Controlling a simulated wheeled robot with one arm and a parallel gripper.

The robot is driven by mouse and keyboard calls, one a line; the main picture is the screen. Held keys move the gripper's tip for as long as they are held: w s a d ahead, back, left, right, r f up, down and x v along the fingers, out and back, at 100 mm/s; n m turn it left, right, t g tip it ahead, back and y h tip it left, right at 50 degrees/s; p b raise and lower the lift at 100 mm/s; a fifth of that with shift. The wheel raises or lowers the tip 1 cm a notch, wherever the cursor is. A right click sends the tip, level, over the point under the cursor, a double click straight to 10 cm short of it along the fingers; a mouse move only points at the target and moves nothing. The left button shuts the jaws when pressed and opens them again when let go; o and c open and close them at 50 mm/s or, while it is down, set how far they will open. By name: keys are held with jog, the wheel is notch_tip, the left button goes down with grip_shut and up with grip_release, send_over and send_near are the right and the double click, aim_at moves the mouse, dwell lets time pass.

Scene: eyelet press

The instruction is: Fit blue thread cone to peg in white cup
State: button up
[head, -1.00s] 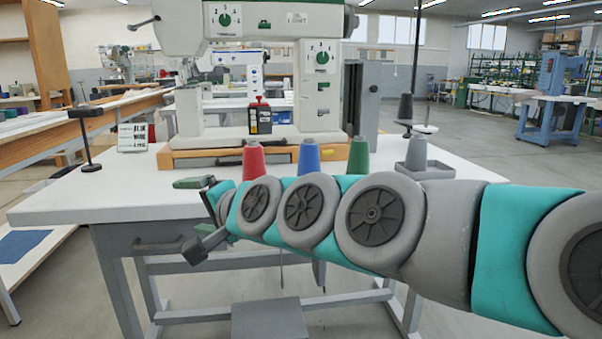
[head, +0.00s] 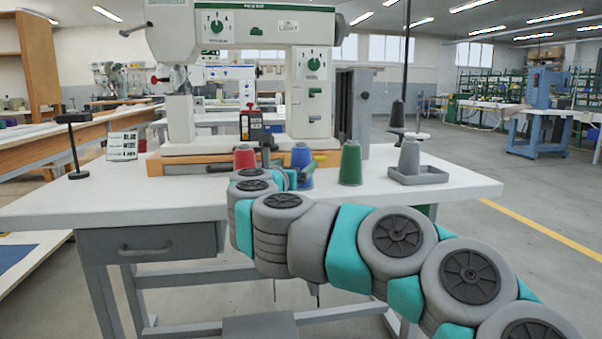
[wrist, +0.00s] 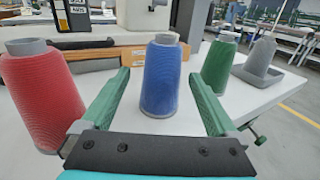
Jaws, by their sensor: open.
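The blue thread cone (head: 301,158) stands upright on the white table. In the wrist view the blue cone (wrist: 161,80) stands between the two green fingers of my open gripper (wrist: 157,76), with gaps on both sides. In the head view my gripper (head: 283,168) is at the blue cone, partly hidden by my arm.
A red cone (wrist: 43,95) stands close left of my gripper. A green cone (head: 350,164) stands right of the blue one. The eyelet press (head: 245,30) on its wooden base (head: 180,163) is behind. A black stand (head: 74,145) is at left. The table front left is clear.

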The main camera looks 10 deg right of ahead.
aim_at(304, 158)
jog(key=x, duration=0.7)
jog(key=shift+d, duration=0.2)
grip_shut()
dwell(0.6)
